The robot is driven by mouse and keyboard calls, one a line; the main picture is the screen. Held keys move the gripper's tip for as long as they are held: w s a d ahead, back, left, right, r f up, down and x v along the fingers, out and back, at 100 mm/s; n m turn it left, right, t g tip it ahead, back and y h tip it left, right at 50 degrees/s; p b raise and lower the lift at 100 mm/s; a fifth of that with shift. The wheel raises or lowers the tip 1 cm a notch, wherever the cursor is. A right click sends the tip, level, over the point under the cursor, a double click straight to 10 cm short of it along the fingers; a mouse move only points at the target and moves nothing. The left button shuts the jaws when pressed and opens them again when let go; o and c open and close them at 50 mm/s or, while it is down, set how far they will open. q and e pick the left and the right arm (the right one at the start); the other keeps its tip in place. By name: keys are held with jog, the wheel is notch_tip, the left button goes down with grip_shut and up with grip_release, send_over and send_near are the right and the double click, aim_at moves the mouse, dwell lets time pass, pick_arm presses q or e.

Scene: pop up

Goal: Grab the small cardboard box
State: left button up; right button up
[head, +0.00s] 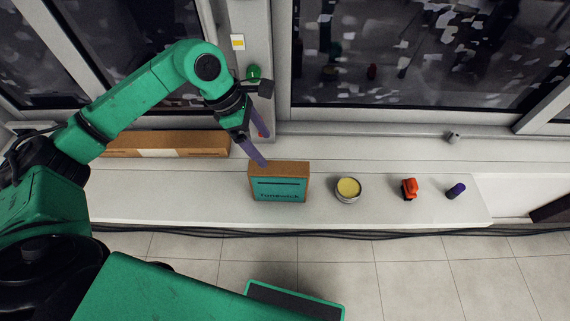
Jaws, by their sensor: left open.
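A small cardboard box (279,187) with a teal front label stands upright on the white ledge, near the middle of the head view. My left gripper (263,150) reaches over from the left with its purple fingers apart and is open and empty. One fingertip is close to the box's top left edge in the picture; I cannot tell whether it touches. The other finger shows a little farther back, towards the window post. My right gripper is not in view.
On the white ledge (180,195), right of the box, stand a round tin with a yellow top (348,188), a small orange-red object (409,188) and a dark purple cylinder (456,190). A long brown box (165,143) lies behind at left. Windows rise behind.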

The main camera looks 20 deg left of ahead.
aim_at(276, 170)
pick_arm(q)
jog(key=d+f, duration=0.1)
jog(key=s+d+f, duration=0.1)
jog(key=f, duration=0.1)
jog(key=f+p, duration=0.1)
jog(key=f, duration=0.1)
jog(key=shift+s+d, duration=0.4)
jog(key=x, duration=0.2)
jog(key=p+x, duration=0.1)
jog(key=x, duration=0.4)
jog(key=shift+w+a, duration=0.1)
jog(key=shift+w, duration=0.2)
jog(key=shift+f, duration=0.2)
jog(key=shift+w, duration=0.1)
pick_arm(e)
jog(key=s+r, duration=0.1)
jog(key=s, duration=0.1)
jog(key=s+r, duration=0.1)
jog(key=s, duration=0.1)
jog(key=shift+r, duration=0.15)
pick_arm(q)
jog(key=shift+f, duration=0.3)
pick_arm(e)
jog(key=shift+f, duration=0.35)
pick_arm(q)
grip_shut()
jog(key=shift+r, duration=0.1)
